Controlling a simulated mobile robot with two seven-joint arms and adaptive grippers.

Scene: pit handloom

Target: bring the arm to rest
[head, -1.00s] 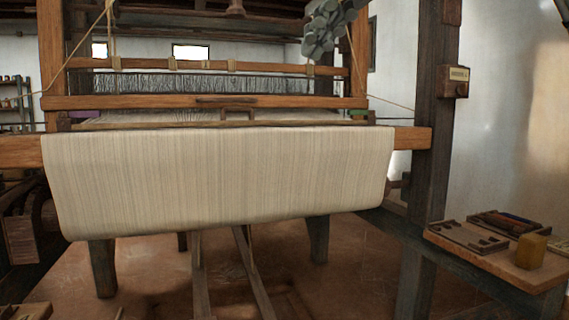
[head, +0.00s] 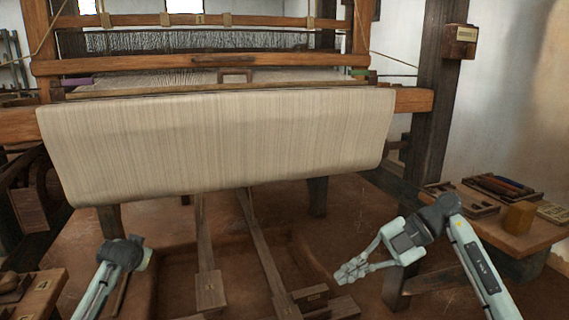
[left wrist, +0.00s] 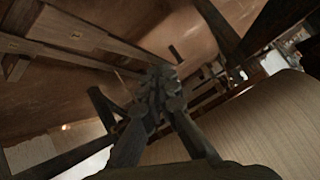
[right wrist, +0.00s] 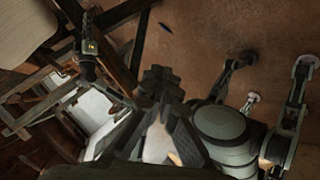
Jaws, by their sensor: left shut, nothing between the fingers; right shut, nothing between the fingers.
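My right gripper (head: 350,271) is low at the right in the head view, in front of the loom, shut and empty. Its closed fingers also show in the right wrist view (right wrist: 160,82). My left arm comes in at the lower left of the head view, where its fingers cannot be made out. In the left wrist view my left gripper (left wrist: 162,85) is shut with nothing between the fingers. The loom's pale cloth (head: 220,145) hangs over the front beam, and neither gripper appears to touch it in the head view.
Wooden treadles (head: 265,250) run along the floor pit between my arms. A side bench (head: 525,237) at the right carries trays of small tools and a yellowish block (head: 519,216). Another wooden surface (head: 45,290) is at the lower left. A dark post (head: 432,110) stands right of the cloth.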

